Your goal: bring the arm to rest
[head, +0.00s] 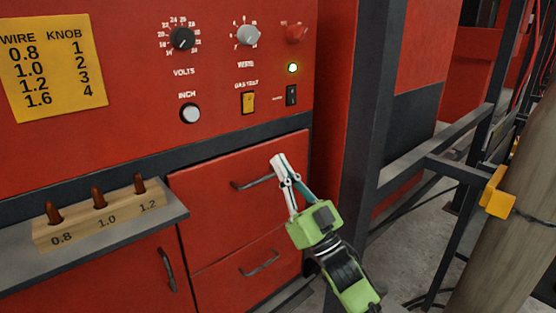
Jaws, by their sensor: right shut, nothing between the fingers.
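My right gripper (279,161) shows in the head view, on a green and dark arm that comes in from the lower right. Its fingers are shut with nothing between them and point up and to the left. They appear in front of the red upper drawer (215,200), just right of its dark handle (252,183). I cannot tell whether the gripper touches the drawer. My left gripper is out of view.
A wooden block (80,232) with three brown pegs sits on a grey shelf (25,262). A dark post (375,120) rises to the right, beside a grey rail (425,150).

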